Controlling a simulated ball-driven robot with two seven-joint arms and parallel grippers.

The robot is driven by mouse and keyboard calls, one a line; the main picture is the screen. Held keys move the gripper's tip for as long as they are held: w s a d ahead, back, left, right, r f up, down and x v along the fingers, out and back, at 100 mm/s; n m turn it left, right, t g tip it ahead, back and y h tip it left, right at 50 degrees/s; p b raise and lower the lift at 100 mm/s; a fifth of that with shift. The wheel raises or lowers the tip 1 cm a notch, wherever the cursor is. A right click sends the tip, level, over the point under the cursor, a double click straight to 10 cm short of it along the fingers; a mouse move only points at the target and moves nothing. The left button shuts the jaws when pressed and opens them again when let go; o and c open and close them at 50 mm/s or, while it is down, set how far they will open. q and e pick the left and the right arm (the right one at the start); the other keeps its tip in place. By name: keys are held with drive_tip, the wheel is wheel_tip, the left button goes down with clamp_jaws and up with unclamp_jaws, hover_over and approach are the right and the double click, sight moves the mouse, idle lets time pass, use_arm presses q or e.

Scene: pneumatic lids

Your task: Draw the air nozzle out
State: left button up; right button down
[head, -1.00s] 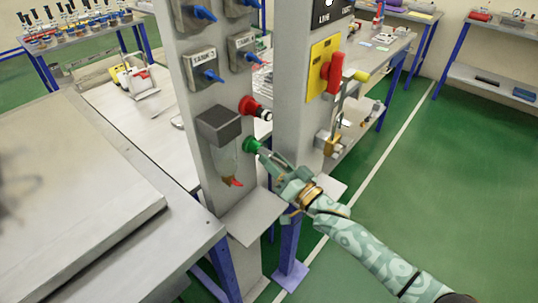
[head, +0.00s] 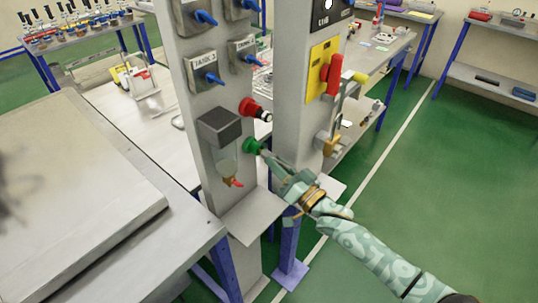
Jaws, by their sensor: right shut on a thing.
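A green round port (head: 251,146) sits on the side of the grey post, below a red port (head: 248,106) with a dark and silver fitting in it. My right gripper (head: 268,157) reaches up from the lower right, its tip close to the green port. It is shut on a thin, dark piece, likely the air nozzle, mostly hidden by the fingers. I cannot tell whether that piece is still inside the port. My left gripper is out of view.
A filter bowl with a red tip (head: 226,165) hangs on the grey post (head: 203,190) left of the port. A second post holds a yellow plate with a red handle (head: 334,75) and a brass padlock (head: 328,145). A ledge (head: 250,218) juts out below. Green floor at right is clear.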

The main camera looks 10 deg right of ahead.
sight(288, 168)
drive_tip(key=shift+r+p+v, duration=0.25)
drive_tip(key=shift+p+v, duration=0.4)
drive_tip(key=shift+v, duration=0.5)
drive_tip(key=shift+d, duration=0.1)
drive_tip(key=shift+r, duration=0.15)
drive_tip(key=shift+s+d+r+p, duration=0.2)
drive_tip(key=shift+r+p, duration=0.4)
drive_tip(key=shift+p, duration=0.2)
drive_tip(key=s+d+r+p, duration=0.2)
drive_tip(key=s+r+p, duration=0.1)
drive_tip(key=r+p, duration=0.3)
drive_tip(key=shift+s+d+p, duration=0.25)
drive_tip(key=shift+d+p, duration=0.1)
drive_tip(key=shift+p, duration=0.45)
